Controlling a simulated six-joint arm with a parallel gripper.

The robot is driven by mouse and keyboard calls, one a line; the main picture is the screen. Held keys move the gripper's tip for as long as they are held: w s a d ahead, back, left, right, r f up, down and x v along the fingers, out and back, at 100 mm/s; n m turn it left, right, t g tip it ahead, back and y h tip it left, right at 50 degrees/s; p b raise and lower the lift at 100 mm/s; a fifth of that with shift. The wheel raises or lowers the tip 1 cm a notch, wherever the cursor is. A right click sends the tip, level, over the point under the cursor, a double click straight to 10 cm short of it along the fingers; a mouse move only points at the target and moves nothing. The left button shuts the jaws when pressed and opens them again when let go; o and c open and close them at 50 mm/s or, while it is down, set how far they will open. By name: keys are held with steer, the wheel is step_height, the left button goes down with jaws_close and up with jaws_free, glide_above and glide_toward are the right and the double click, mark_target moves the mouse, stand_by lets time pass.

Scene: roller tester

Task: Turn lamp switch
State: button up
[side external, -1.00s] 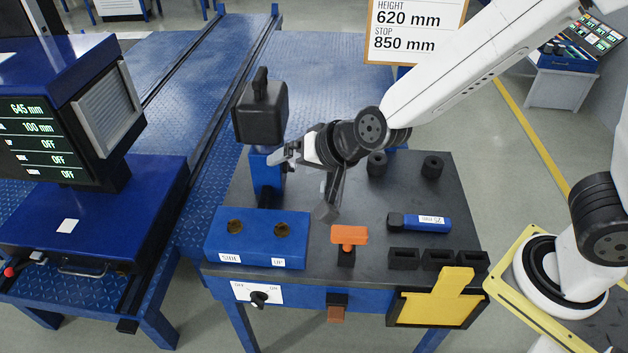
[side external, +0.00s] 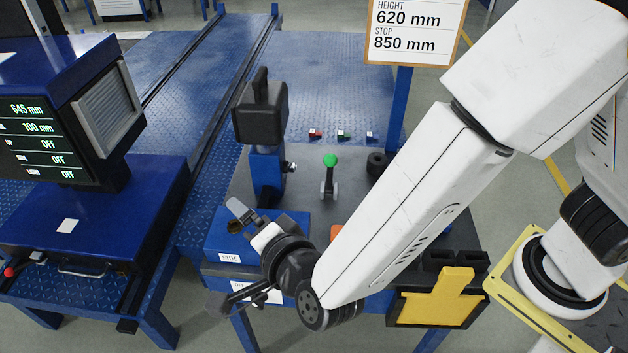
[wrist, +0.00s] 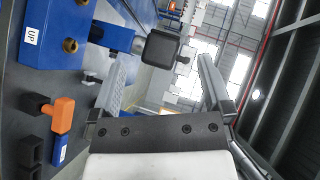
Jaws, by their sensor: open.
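The lamp switch is a dark knob on a white OFF/ON plate (side external: 272,297) on the front of the blue table. My gripper is in front of most of the plate, so the knob's setting cannot be read. My gripper (side external: 232,256) is open at the table's front left, with one finger above and one below. I cannot tell whether it touches the knob. In the wrist view, the open fingers (wrist: 165,75) are spread with nothing between them, and the switch does not show.
A blue block (side external: 215,243) with SIDE and UP labels sits behind my gripper. A dark box (side external: 260,115) stands on a blue post. A green-topped lever (side external: 330,161) stands mid-table. A yellow plate (side external: 440,300) is at the front right. An orange part (wrist: 62,115) shows in the wrist view.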

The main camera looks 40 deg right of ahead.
glide_toward(259, 307)
steer(key=w, duration=0.3)
steer(key=shift+s+d+f, duration=0.1)
steer(key=shift+s+f, duration=0.1)
steer(key=shift+f, duration=0.1)
steer(key=shift+w, duration=0.15)
steer(key=shift+x, duration=3.75)
